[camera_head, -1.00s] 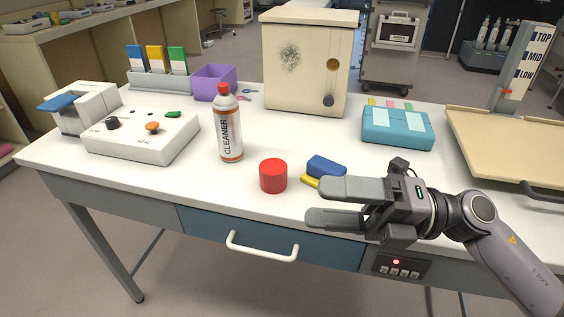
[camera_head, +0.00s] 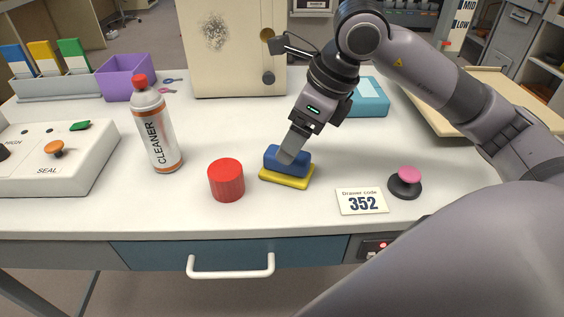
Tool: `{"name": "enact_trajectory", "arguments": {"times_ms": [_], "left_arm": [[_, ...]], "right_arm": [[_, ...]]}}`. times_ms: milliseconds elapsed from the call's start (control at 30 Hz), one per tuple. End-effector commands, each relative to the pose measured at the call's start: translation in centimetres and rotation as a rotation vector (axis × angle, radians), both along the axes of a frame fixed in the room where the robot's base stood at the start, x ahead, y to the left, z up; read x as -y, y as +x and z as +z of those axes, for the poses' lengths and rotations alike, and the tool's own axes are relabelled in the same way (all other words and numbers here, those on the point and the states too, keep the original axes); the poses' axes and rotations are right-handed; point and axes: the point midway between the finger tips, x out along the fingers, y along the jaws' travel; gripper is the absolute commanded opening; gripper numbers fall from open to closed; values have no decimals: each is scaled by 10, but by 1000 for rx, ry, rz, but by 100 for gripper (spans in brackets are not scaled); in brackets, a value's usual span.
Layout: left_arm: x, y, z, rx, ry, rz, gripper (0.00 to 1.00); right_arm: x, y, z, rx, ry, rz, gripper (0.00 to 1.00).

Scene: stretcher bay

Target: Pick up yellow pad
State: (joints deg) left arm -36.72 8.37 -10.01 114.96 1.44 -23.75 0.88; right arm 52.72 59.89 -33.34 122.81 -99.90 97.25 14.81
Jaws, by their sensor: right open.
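The yellow pad (camera_head: 287,181) is a thin slab lying on the white table, with a blue block (camera_head: 281,169) resting on top of it. Only the pad's front and side edges show. My right gripper (camera_head: 291,157) reaches down from the upper right, over the blue block. One grey finger shows in front of the block's top. The other finger is hidden, and I cannot tell whether the fingers touch the block. The gripper is open. My left gripper is not in view.
A red cylinder (camera_head: 226,181) stands just left of the pad, and a cleaner bottle (camera_head: 157,135) behind it. A "352" card (camera_head: 362,201) and a pink-topped knob (camera_head: 405,183) lie to the right. A teal case (camera_head: 371,98) is behind my arm. The front middle table strip is clear.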

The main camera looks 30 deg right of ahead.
Motion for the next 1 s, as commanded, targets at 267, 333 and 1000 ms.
{"name": "enact_trajectory", "arguments": {"times_ms": [267,333,1000], "left_arm": [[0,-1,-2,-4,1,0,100],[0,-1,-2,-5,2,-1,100],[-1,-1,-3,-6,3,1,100]], "right_arm": [[-10,7,-39,-3,4,4,72],[-11,8,-42,0,2,3,72],[-12,9,-44,-2,3,4,11]]}}
